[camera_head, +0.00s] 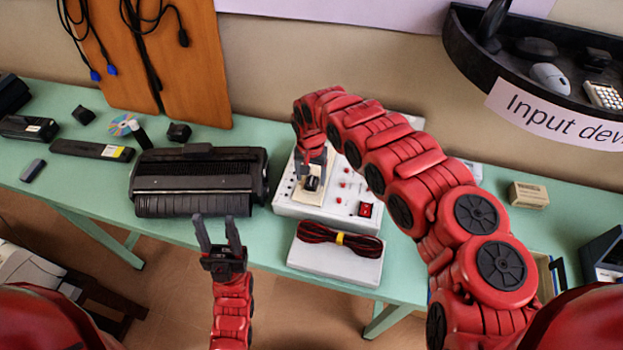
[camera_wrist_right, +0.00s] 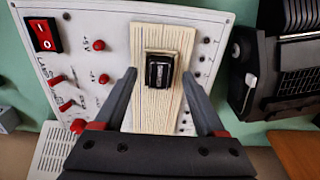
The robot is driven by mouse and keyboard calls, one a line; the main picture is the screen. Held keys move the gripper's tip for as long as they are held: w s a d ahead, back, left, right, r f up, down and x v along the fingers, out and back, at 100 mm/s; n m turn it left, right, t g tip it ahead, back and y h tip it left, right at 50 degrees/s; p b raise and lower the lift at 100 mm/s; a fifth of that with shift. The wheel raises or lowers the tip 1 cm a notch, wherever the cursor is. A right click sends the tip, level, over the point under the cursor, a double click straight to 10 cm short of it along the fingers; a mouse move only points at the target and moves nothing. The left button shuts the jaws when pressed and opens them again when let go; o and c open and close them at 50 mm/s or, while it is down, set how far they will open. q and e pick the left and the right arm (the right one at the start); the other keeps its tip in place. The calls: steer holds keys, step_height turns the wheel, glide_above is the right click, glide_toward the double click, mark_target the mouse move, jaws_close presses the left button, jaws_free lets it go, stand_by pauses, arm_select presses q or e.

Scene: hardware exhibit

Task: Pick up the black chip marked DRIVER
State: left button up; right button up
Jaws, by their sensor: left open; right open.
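A small black chip (camera_wrist_right: 159,71) sits on a cream ribbed strip (camera_wrist_right: 145,115) on the white panel; its marking is too small to read. In the head view the chip (camera_head: 311,183) shows just below my right gripper (camera_head: 313,172). In the right wrist view my right gripper (camera_wrist_right: 160,100) is open, with its two fingers on either side of the strip and the chip ahead between them. I cannot tell whether the fingers touch anything. My left gripper (camera_head: 219,235) is open and empty, in front of the table's front edge.
The white panel (camera_head: 337,220) has red knobs and a red switch (camera_head: 365,209). A black printer-like device (camera_head: 195,205) stands to its left. A white box with a dark red cable bundle (camera_head: 338,240) lies in front. A shelf (camera_head: 470,45) hangs at the upper right.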

steer(key=shift+f, duration=1)
jaws_close()
